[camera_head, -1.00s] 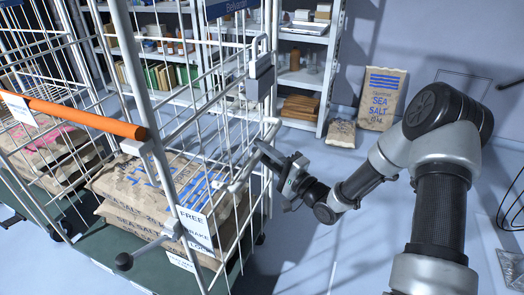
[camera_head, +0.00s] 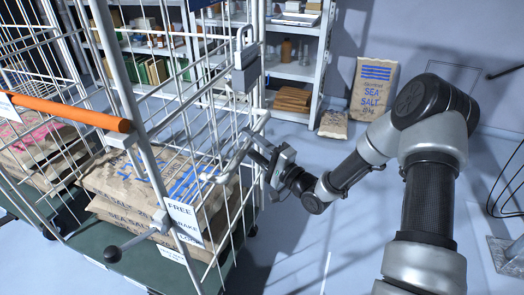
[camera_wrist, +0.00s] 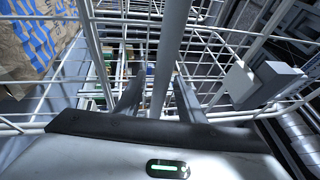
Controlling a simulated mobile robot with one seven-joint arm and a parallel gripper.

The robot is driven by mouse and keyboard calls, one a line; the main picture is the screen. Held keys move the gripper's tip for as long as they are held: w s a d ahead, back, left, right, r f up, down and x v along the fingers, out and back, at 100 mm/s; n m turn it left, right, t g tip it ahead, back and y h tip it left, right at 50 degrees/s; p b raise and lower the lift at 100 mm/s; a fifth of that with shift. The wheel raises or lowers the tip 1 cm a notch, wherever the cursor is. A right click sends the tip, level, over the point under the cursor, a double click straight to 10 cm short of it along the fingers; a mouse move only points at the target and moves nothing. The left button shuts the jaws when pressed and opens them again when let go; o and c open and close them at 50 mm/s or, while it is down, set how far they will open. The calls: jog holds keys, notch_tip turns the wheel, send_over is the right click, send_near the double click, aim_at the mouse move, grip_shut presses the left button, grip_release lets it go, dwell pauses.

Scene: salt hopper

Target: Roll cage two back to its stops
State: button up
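A white wire roll cage (camera_head: 118,85) stands at the left, with an orange bar (camera_head: 60,110) across its near side. Paper sacks of sea salt (camera_head: 125,218) lie stacked on its dark green deck. A label (camera_head: 183,220) reads FREE and BRAKE; a lever with a black knob (camera_head: 112,254) sticks out beside it. I cannot read a cage number. My gripper (camera_head: 255,148) is at the cage's right side. In the wrist view, its two fingers (camera_wrist: 160,95) straddle an upright bar (camera_wrist: 170,40), with slim gaps apparently showing. The stops are not identifiable.
Shelving (camera_head: 300,65) with boxes and books stands behind the cage. A salt sack (camera_head: 373,90) leans on the back wall, with a smaller bag (camera_head: 333,124) beside it. The floor (camera_head: 325,230) right of the cage is clear.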

jog(key=p+v, duration=0.1)
jog(key=v, duration=1.6)
